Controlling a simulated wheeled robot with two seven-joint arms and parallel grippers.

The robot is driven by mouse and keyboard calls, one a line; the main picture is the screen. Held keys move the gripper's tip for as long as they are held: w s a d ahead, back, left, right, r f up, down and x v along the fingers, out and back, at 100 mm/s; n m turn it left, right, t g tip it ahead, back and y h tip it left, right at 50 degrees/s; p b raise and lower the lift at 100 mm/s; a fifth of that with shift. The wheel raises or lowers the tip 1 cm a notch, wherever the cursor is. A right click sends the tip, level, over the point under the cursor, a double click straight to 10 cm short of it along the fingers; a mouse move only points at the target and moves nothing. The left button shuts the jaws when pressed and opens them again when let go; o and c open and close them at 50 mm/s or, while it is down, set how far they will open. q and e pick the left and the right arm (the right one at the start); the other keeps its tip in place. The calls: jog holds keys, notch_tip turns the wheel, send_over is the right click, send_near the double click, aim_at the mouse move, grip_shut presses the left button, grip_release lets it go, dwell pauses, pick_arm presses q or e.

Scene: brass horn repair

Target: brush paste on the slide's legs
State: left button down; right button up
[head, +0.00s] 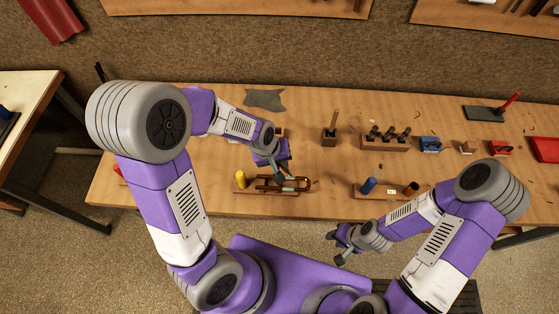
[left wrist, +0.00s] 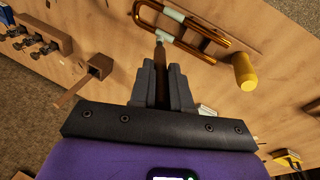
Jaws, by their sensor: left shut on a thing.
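The slide (head: 298,186), a copper-coloured U-shaped tube with two legs, lies on a wooden board (head: 250,206) at the table's front. It also shows in the left wrist view (left wrist: 205,30), with a pale section on each leg. My left gripper (head: 284,178) is over the slide, shut on a thin brown-handled brush (left wrist: 160,78). The brush tip is at the nearer leg, by its pale section; I cannot tell whether it touches. Whether the pale sections are paste is unclear. My right gripper (head: 337,248) is open and empty, in front of the table edge.
A yellow cylinder (head: 240,179) stands beside the slide, also in the left wrist view (left wrist: 244,72). A wooden block with an upright stick (head: 330,136) and a rack with several dark pieces (head: 385,143) stand behind. A blue cylinder (head: 368,185) stands on another board at right.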

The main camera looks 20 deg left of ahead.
pick_arm(q)
jog(key=shift+f+b, duration=0.45)
jog(key=shift+f, duration=0.15)
dwell(1.4)
jog(key=shift+r, duration=0.15)
notch_tip(320, 180, up, 7)
jog(key=p, duration=0.6)
jog(key=shift+p, duration=0.4)
